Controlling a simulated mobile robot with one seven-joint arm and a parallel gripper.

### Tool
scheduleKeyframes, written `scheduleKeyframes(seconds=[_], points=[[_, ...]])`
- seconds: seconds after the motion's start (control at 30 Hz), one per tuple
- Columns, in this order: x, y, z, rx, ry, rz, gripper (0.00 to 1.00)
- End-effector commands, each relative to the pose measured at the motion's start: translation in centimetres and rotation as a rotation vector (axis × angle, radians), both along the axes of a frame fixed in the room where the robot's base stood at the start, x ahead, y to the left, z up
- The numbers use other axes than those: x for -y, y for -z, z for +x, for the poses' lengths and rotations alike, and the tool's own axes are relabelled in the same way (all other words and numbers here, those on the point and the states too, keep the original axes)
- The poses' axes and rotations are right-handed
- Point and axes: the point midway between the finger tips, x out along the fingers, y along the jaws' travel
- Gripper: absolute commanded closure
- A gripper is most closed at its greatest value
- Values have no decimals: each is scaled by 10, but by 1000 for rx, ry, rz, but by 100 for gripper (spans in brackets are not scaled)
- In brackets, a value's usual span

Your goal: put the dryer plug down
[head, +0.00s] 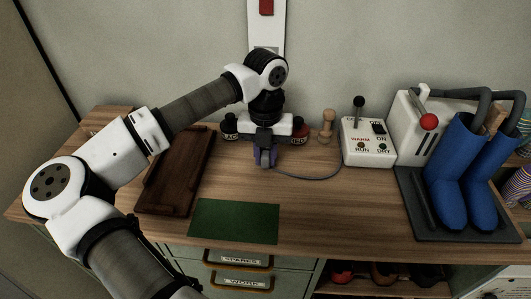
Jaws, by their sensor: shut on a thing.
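My gripper (264,147) points down over the back middle of the wooden bench and is shut on the dryer plug (265,159). The plug looks blue-purple and is partly hidden by the fingers. Its thin grey-blue cable (315,178) runs right along the bench in a curve to the white control box (368,151). The plug is at or just above the bench top; I cannot tell whether it touches.
A green mat (235,222) lies at the front, a brown tray (168,180) left. Dark-lidded jars (229,127) and a wooden peg-like piece (326,124) stand behind. Blue boots (455,150) stand on a dark tray (412,205) at right. The bench right of the mat is clear.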

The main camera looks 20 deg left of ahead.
Motion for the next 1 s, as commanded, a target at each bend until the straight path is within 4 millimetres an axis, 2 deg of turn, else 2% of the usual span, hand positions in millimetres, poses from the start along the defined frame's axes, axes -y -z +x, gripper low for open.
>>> scheduleKeyframes(seconds=[0.57, 0.6, 0.73, 1.0], points=[[0, 12, 0, 0, 0, -1, 100], [0, 12, 0, 0, 0, -1, 74], [0, 12, 0, 0, 0, -1, 57], [0, 11, 0, 0, 0, -1, 57]])
